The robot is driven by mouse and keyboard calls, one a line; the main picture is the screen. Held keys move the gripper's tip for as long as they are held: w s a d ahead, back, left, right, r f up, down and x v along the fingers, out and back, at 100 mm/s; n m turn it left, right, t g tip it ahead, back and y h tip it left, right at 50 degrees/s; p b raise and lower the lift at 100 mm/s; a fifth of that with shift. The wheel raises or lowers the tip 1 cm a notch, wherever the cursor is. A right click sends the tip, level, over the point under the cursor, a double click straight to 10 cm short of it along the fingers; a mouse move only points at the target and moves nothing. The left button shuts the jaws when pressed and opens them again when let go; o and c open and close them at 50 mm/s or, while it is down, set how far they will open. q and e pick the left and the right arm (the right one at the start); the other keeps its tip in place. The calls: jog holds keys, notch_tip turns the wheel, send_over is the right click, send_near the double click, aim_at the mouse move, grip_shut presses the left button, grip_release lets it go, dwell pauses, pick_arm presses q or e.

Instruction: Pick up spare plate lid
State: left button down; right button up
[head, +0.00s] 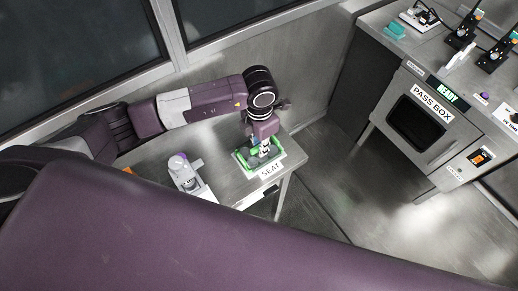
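My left gripper (264,150) points down over a green-edged holder (242,160) on the small metal table (222,146). Its fingers reach down into or just above the holder. They are small and partly blend with what lies there, so I cannot tell whether they are open or shut. I cannot make out the spare plate lid for certain; the gripper and wrist cover part of the holder. My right gripper is not in view.
A "SEAT" label (271,170) lies at the holder's front. A grey device (185,174) stands left of it. The pass box (421,118) is in the counter at right, with several instruments on top. Open floor (330,185) lies between table and counter.

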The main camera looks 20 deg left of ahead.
pick_arm(q)
jog(key=shift+s+a+f, duration=0.3)
jog(key=shift+f, duration=0.25)
jog(key=shift+r, duration=0.1)
jog(key=shift+w+r, duration=0.15)
jog(key=shift+r, duration=0.3)
notch_tip(320, 180, up, 20)
jog(key=b, duration=0.4)
jog(key=shift+w+f, duration=0.2)
jog(key=shift+f, duration=0.05)
jog(key=shift+d+r, duration=0.1)
jog(key=shift+d, duration=0.05)
jog(key=shift+r+p, duration=1.15)
jog(key=shift+r, duration=0.75)
